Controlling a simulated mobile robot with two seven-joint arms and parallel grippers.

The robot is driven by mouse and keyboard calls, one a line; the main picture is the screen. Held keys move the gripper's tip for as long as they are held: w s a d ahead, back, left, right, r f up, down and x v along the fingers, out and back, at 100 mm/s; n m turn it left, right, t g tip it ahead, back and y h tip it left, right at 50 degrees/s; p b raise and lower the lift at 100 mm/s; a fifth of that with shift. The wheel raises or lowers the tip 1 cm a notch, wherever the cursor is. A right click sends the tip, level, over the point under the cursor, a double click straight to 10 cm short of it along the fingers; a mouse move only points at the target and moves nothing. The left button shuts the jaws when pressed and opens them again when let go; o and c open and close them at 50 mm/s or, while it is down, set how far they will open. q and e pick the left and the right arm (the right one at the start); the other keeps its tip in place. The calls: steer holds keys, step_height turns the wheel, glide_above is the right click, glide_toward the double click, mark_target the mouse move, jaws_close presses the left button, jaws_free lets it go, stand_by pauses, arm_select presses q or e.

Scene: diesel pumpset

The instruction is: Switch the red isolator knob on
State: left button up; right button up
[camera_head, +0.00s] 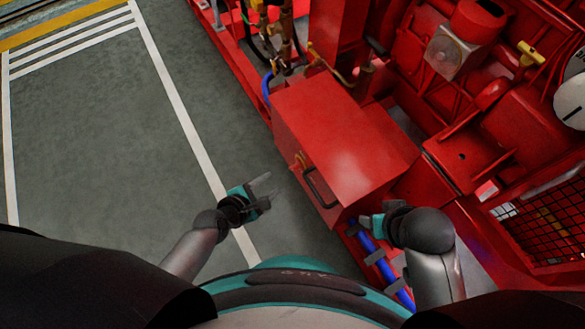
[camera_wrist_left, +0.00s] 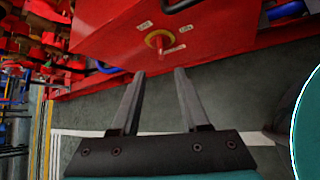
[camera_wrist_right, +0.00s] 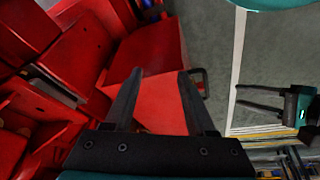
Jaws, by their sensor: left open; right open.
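The red isolator knob (camera_wrist_left: 159,41) sits on a yellow ring on the front face of a red box (camera_wrist_left: 110,30), with small white labels around it. In the head view only a small yellowish part of the knob (camera_head: 301,160) shows on the side of the red box (camera_head: 345,125). My left gripper (camera_head: 266,194) is open and empty, in front of that face and apart from the knob. In the left wrist view its fingertips (camera_wrist_left: 160,74) point toward the knob. My right gripper (camera_head: 364,226) is open near the box's lower right corner; its fingers (camera_wrist_right: 160,72) show empty.
A black handle (camera_head: 318,188) stands out from the box face beside the knob. A blue pipe (camera_head: 375,255) runs below my right gripper. Red pump machinery (camera_head: 480,110) fills the right side. The grey floor (camera_head: 110,120) at left is clear.

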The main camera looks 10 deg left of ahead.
mark_target(292, 169)
arm_select(q)
steer(key=b+x, duration=0.5)
steer(key=x, duration=0.4)
steer(key=shift+s+f, duration=0.1)
steer(key=shift+w+d+f+b, duration=0.3)
steer(key=shift+w+f+b, duration=0.05)
steer(key=shift+w+b, duration=0.1)
steer(key=shift+b+x, duration=0.7)
steer(key=shift+x, duration=0.3)
steer(key=shift+w+d+f+b, duration=0.2)
steer(key=shift+w+f+b, duration=0.15)
steer(key=shift+b, duration=0.05)
steer(key=shift+w+d+f, duration=0.15)
steer(key=shift+w+f, duration=0.05)
arm_select(e)
steer(key=w+a+r+t+y, duration=0.5)
steer(key=a+r+t, duration=0.2)
steer(key=a+t, duration=0.4)
steer(key=shift+r+t+y, duration=0.15)
steer(key=shift+t+y, duration=0.15)
steer(key=shift+t, duration=0.1)
steer(key=shift+s, duration=0.1)
